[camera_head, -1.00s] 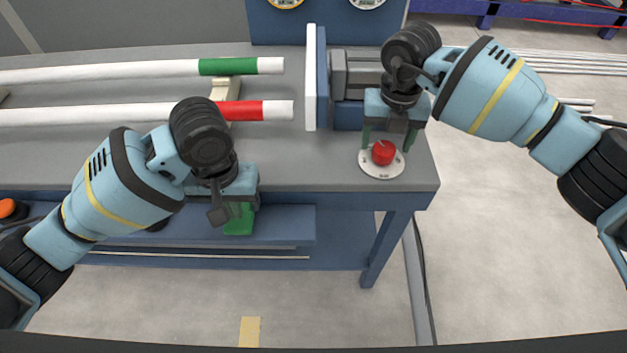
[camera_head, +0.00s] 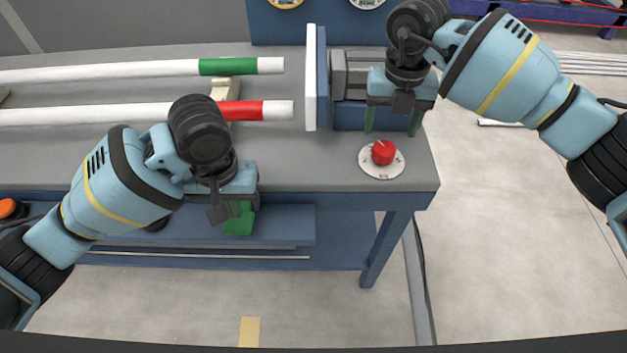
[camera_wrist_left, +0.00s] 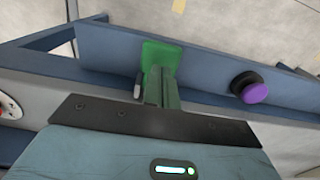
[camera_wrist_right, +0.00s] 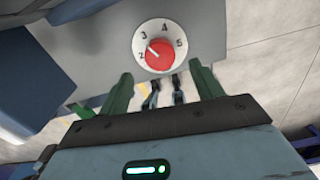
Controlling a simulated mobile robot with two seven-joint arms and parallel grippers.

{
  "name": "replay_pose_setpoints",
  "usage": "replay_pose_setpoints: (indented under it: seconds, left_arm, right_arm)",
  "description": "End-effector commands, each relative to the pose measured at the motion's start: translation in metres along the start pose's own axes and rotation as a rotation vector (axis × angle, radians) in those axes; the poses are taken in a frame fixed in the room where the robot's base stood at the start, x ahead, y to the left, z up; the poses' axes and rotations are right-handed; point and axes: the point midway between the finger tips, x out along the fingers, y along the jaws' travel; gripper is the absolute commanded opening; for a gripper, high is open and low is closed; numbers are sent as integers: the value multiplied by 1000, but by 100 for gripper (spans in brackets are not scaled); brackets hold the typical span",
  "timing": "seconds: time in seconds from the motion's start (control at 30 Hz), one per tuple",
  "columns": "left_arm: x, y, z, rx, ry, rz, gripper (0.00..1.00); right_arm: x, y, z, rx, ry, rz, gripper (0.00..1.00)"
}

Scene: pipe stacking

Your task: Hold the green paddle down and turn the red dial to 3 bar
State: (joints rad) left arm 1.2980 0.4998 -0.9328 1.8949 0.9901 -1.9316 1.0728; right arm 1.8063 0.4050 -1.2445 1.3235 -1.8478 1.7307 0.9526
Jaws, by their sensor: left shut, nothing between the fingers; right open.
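The green paddle (camera_head: 239,225) is at the bench's front edge; it also shows in the left wrist view (camera_wrist_left: 163,54). My left gripper (camera_head: 243,208) is shut and empty, its fingertips over the paddle; whether they press it is hard to tell. The red dial (camera_head: 383,153) sits on a white numbered disc on the bench's right corner. In the right wrist view the dial's (camera_wrist_right: 160,54) white mark points up-left, about between 2 and 3. My right gripper (camera_head: 393,130) is open and empty, behind the dial and clear of it.
Two white pipes, one green-banded (camera_head: 228,67) and one red-banded (camera_head: 241,110), lie on the bench at left. A white plate (camera_head: 311,78) and grey blocks stand behind the dial. Gauges (camera_head: 367,3) are at the back.

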Motion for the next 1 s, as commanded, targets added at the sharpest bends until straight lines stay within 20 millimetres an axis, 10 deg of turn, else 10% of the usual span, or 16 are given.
replay_pose_setpoints:
  seconds: [1.0]
  left_arm:
    - [-88,0,-1,1,4,-1,0]
  right_arm:
    - [0,0,0,0,0,0,65]
